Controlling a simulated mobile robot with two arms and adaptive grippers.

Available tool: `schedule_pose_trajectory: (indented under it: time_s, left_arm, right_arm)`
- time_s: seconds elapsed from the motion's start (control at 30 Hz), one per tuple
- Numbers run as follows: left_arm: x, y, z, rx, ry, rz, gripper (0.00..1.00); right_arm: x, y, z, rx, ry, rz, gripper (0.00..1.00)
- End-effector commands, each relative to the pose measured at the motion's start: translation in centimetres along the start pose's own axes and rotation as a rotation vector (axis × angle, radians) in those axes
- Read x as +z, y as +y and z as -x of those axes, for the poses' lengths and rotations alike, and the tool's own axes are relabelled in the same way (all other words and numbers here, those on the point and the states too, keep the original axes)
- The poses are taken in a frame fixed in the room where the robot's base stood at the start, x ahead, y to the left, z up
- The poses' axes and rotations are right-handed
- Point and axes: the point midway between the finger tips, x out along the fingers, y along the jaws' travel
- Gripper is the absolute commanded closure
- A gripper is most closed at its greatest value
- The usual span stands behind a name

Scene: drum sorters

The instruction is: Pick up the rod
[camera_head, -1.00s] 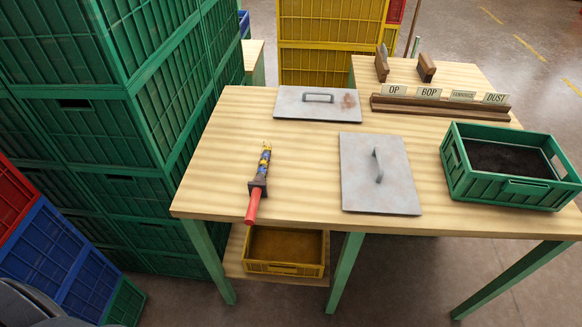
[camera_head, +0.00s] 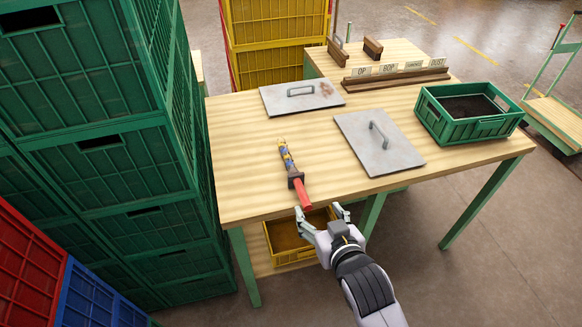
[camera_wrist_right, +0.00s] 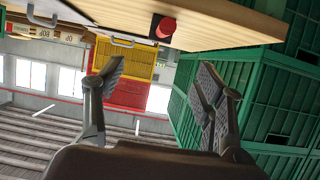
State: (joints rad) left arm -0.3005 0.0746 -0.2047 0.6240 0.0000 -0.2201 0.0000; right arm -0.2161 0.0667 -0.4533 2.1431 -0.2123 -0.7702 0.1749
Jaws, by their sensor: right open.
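The rod (camera_head: 302,193) lies on the wooden table (camera_head: 242,135). It has a red handle, a dark guard and a blue and yellow striped shaft pointing away from me. Its red end reaches the table's front edge. My right gripper (camera_head: 321,214) is open and empty, just in front of that edge, near the red end and apart from it. In the right wrist view the red end (camera_wrist_right: 165,27) shows beyond and above the open fingers (camera_wrist_right: 158,78), by the table edge. My left gripper is not in view.
Two grey metal lids (camera_head: 275,98) (camera_head: 372,158) with handles lie on the table. A green crate (camera_head: 452,127) with dark contents stands at the right. A yellow crate (camera_head: 289,258) sits on a low shelf underneath. Tall stacks of green crates (camera_head: 110,160) stand close at the left.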

Motion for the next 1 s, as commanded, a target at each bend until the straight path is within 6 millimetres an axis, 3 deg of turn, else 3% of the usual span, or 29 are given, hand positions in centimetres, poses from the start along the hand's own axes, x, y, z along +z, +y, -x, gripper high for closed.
schedule_pose_trajectory:
  time_s: [0.17,0.7,1.0]
  left_arm:
    - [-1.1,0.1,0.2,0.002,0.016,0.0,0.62]
    - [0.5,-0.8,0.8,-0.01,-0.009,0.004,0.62]
    - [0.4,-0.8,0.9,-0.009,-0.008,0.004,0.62]
  right_arm:
    - [-1.3,-0.1,-1.0,0.0,0.019,-0.003,0.37]
    - [-1.3,-0.1,-10.6,0.0,0.018,-0.004,0.37]
    - [-1.2,-0.1,-12.2,0.0,0.017,-0.003,0.37]
